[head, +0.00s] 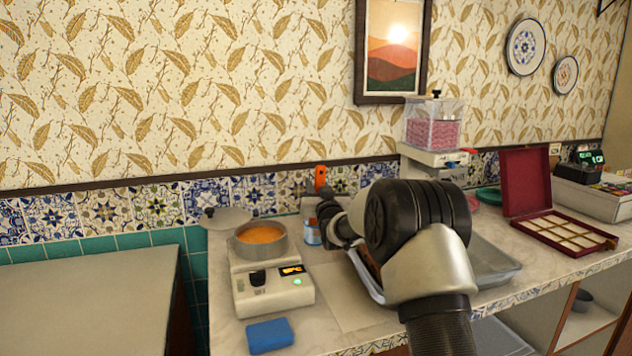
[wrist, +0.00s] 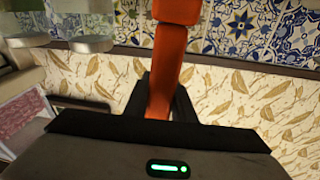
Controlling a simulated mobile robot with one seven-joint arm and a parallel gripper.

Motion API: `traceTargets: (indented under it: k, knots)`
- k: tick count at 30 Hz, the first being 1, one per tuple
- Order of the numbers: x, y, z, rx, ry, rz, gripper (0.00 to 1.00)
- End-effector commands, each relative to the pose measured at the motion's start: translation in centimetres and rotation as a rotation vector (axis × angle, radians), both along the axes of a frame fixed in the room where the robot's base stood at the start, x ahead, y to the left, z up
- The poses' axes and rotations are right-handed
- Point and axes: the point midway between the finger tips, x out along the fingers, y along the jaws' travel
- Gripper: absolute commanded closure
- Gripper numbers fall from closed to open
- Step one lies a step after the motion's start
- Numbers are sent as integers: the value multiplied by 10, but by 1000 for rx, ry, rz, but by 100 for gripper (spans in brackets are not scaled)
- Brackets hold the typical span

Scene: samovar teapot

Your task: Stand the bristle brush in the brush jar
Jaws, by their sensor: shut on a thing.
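My gripper (head: 326,208) is over the back of the counter, left of my arm, shut on an orange bar that I take to be the bristle brush (head: 320,178). Its orange end stands up above the jaws in the head view. In the wrist view the orange brush (wrist: 172,50) runs between the dark fingers (wrist: 168,105). Its bristles cannot be made out. A small jar with a blue and orange pattern (head: 312,233) stands just below the gripper, partly hidden; I cannot tell whether it is the brush jar, or whether the brush touches it.
A pan of orange contents (head: 260,238) sits on a white appliance (head: 272,290) at left. A blue sponge-like block (head: 270,335) lies in front. A grey tray (head: 492,262) and an open red box (head: 560,228) are at right. My arm hides the middle counter.

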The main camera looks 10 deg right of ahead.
Motion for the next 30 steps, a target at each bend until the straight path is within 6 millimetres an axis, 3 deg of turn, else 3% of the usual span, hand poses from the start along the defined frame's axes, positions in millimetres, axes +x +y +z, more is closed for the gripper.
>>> traceTargets:
  k: [9, 10, 13, 23, 30]
  knots:
    - [0, 0, -1, 0, -1, 0, 100]
    - [0, 0, -1, 0, -1, 0, 72]
    - [0, 0, -1, 0, -1, 0, 55]
    - [-1, 0, -1, 0, 0, 0, 55]
    - [-30, -3, -3, -1, 2, -1, 55]
